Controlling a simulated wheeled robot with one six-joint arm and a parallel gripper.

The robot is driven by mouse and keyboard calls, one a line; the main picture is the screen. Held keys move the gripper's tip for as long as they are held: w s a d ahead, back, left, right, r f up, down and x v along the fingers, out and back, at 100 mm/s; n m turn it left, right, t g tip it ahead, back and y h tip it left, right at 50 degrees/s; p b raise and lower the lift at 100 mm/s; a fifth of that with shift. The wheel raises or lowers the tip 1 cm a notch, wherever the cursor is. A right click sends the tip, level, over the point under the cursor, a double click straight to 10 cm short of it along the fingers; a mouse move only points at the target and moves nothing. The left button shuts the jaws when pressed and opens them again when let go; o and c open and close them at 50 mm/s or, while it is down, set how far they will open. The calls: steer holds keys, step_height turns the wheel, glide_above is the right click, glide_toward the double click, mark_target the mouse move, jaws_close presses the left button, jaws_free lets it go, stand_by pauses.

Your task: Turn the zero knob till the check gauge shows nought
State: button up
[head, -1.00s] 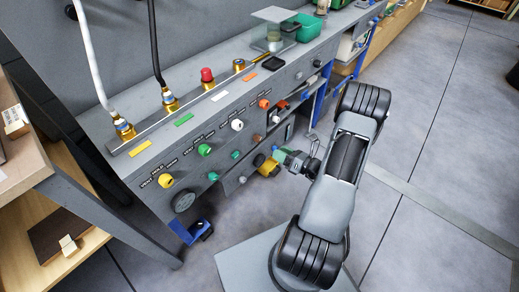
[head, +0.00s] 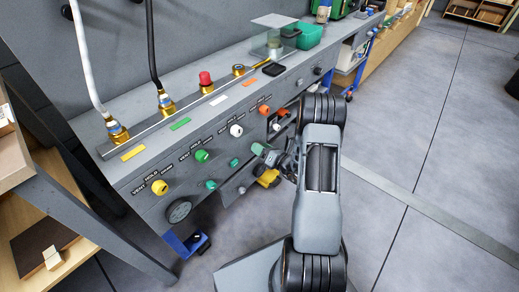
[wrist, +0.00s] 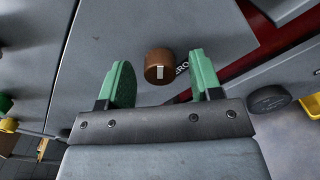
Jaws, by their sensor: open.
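The brown zero knob (wrist: 159,65), with a white mark on its side, stands on a grey panel in the wrist view. Part of a "ZERO" label shows at its right. My gripper (wrist: 163,85) is open, its green fingers on either side of the knob in the picture; the knob appears beyond the fingertips, with no contact visible. In the head view my gripper (head: 266,152) is in front of the bench's lower panel, and I cannot make out the zero knob there. A round dark dial (head: 179,211) sits low on the bench front; I cannot tell whether it is the check gauge or read it.
The bench front has yellow (head: 159,187), green (head: 202,156), white (head: 236,130) and orange (head: 264,113) valve knobs. A red button (head: 205,78) and hose fittings stand on top. A black round knob (wrist: 269,98) is right of my gripper. The floor at right is clear.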

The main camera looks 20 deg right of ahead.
steer(key=shift+w+a, duration=0.25)
steer(key=shift+w, duration=0.15)
steer(key=shift+c, duration=0.3)
steer(key=c, duration=0.9)
steer(key=shift+o, duration=0.2)
steer(key=shift+n, duration=0.3)
steer(key=shift+n+b, duration=1)
steer(key=shift+n, duration=2)
